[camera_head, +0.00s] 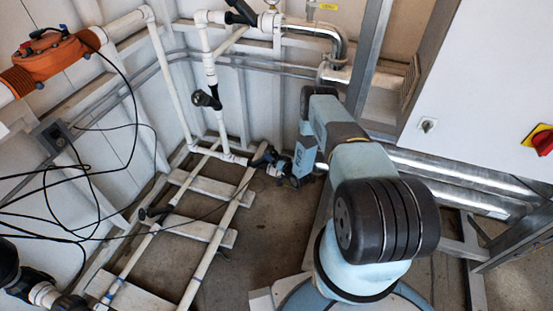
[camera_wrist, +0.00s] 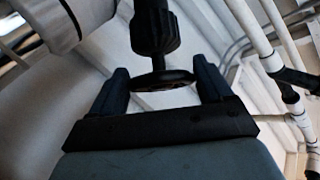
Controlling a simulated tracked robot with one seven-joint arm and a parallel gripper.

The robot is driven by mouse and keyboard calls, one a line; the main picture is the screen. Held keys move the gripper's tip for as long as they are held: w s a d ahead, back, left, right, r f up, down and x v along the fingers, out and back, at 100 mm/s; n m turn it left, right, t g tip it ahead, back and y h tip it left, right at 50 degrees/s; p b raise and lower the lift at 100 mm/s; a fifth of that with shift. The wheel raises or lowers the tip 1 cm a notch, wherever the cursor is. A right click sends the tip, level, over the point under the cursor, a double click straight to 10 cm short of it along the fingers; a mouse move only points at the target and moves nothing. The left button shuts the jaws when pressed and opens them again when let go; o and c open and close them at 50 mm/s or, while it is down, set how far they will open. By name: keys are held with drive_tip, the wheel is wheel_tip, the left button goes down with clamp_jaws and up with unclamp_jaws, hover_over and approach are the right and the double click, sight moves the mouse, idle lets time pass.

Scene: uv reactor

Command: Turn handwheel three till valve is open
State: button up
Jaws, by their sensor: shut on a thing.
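A dark handwheel (camera_wrist: 163,80) on a ribbed black valve body (camera_wrist: 152,30) sits between the two fingers of my gripper (camera_wrist: 161,74) in the wrist view. The fingers are shut on it, one at each side of its rim. In the head view my gripper (camera_head: 282,170) is low at the end of my arm, at a black valve (camera_head: 264,158) on the white pipe near the floor. The wheel there is mostly hidden by my gripper. No number shows on the wheel, and I cannot tell how far the valve is open.
Other black valves sit on the upright pipe (camera_head: 207,99) and on the low pipe (camera_head: 154,213). An orange pump unit (camera_head: 58,57) with loose black cables is at the upper left. A white cabinet (camera_head: 480,90) with a red switch (camera_head: 541,139) stands right. Metal pipes (camera_head: 465,180) run below it.

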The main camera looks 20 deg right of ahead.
drive_tip(key=shift+s+f+n+y, duration=0.2)
drive_tip(key=shift+n+y, duration=0.4)
drive_tip(key=shift+n, duration=0.1)
drive_tip(key=shift+n, duration=0.3)
drive_tip(key=o, duration=0.7)
drive_tip(key=shift+c, duration=0.2)
drive_tip(key=shift+w, duration=0.15)
drive_tip(key=shift+r, duration=0.1)
drive_tip(key=shift+d, duration=0.1)
